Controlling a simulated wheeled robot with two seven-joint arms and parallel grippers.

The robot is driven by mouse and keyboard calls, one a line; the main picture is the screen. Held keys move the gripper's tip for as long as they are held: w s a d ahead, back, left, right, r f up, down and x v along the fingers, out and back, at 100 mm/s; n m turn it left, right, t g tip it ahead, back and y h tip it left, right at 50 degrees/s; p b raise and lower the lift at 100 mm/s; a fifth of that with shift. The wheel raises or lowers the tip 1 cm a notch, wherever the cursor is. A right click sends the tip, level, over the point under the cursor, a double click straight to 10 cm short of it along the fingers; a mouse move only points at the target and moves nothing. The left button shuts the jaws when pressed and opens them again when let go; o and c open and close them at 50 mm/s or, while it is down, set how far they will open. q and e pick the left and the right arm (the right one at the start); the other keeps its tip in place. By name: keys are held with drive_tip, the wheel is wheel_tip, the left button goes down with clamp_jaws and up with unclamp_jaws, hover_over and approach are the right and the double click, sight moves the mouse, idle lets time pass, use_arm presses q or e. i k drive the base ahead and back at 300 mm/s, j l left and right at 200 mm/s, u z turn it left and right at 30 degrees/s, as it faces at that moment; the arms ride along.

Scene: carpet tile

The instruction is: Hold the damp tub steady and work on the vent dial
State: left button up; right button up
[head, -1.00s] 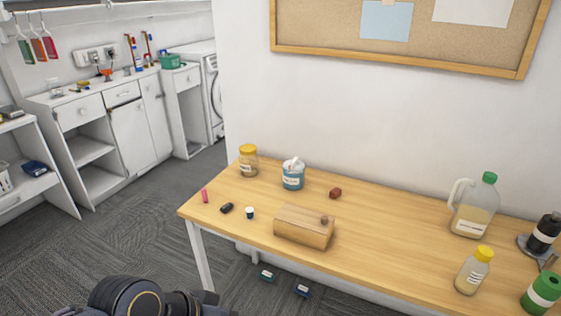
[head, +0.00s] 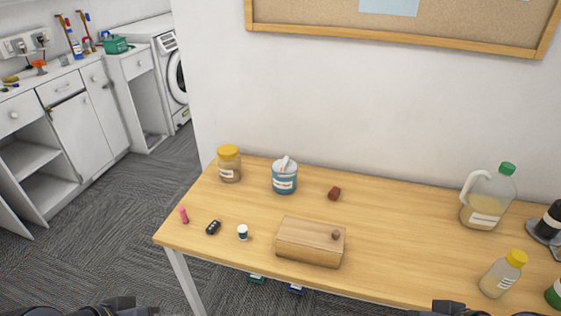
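A blue tub (head: 285,178) with a white label stands upright near the back left of the wooden table. Something white and pinkish sticks up at its top. It looks most like the damp tub; I cannot make out a vent dial on it. Only dark parts of my arms show at the bottom left and bottom right edges, well short of these things. I see no gripper fingers.
The table (head: 400,215) also holds a yellow-lidded jar (head: 229,163), a red-brown block (head: 334,193), a pink item (head: 184,215), a black fob (head: 213,227), a small white bottle (head: 242,232), a jug (head: 488,196) and a yellow-capped bottle (head: 502,274). The table's centre right is clear.

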sight(284, 164)
drive_tip(key=i+j+z, duration=0.25)
drive_tip(key=i+j, duration=0.15)
drive_tip(key=i+j+z, duration=0.25)
drive_tip(key=i+j, duration=0.25)
